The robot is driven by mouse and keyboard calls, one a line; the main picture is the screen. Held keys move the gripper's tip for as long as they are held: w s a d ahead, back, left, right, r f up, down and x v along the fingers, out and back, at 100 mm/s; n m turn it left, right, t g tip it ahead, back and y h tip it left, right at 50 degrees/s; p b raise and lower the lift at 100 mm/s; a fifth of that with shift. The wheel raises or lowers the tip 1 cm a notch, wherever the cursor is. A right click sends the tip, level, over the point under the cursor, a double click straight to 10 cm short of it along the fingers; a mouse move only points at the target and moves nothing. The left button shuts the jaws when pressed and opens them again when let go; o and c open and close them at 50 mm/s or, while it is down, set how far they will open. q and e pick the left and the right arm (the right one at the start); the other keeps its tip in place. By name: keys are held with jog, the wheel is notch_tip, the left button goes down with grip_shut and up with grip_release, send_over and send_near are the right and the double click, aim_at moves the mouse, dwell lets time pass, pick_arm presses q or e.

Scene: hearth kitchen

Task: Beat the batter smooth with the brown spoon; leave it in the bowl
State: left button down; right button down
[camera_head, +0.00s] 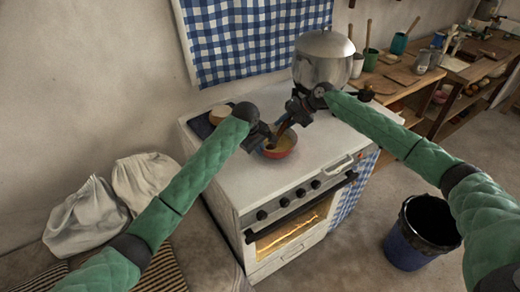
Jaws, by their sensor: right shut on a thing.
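A small red bowl (287,153) with yellowish-brown batter (282,145) stands on the white stove top (222,170). My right gripper (290,119) is above the bowl's back edge, shut on the brown spoon (281,131). The spoon slants down towards the batter; its lower end is too small to make out. My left gripper (267,143) is at the bowl's left rim. I cannot tell whether it touches the rim or whether its jaws are open, as the fingers are small and dark.
A large metal pot (323,62) stands at the back right of the stove, close behind my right gripper. A small board with a light round item (219,115) lies at the back left. The stove's front is clear. A dark bin (408,246) stands on the floor.

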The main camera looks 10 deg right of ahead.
pick_arm(q)
jog(key=shift+s+d+r, duration=0.1)
jog(key=shift+d, duration=0.15)
pick_arm(e)
jog(key=shift+s+a+f, duration=0.25)
jog(key=shift+a+f, duration=0.05)
jog(key=shift+f, duration=0.15)
jog(key=c, duration=1.3)
grip_release()
pick_arm(q)
jog(key=shift+a, duration=0.15)
pick_arm(e)
jog(key=shift+o, duration=0.5)
jog(key=shift+f, duration=0.1)
jog(key=shift+d, duration=0.2)
pick_arm(q)
jog(key=shift+a+f, duration=0.15)
jog(key=shift+f, duration=0.05)
pick_arm(e)
jog(key=shift+w+a+r+v, duration=0.1)
jog(key=shift+v, duration=1.35)
jog(key=shift+w+a+r+v, duration=0.1)
jog(key=shift+r+v, duration=0.05)
jog(key=shift+v, duration=1.3)
jog(key=shift+w+a+r+v, duration=0.1)
jog(key=shift+v, duration=1.3)
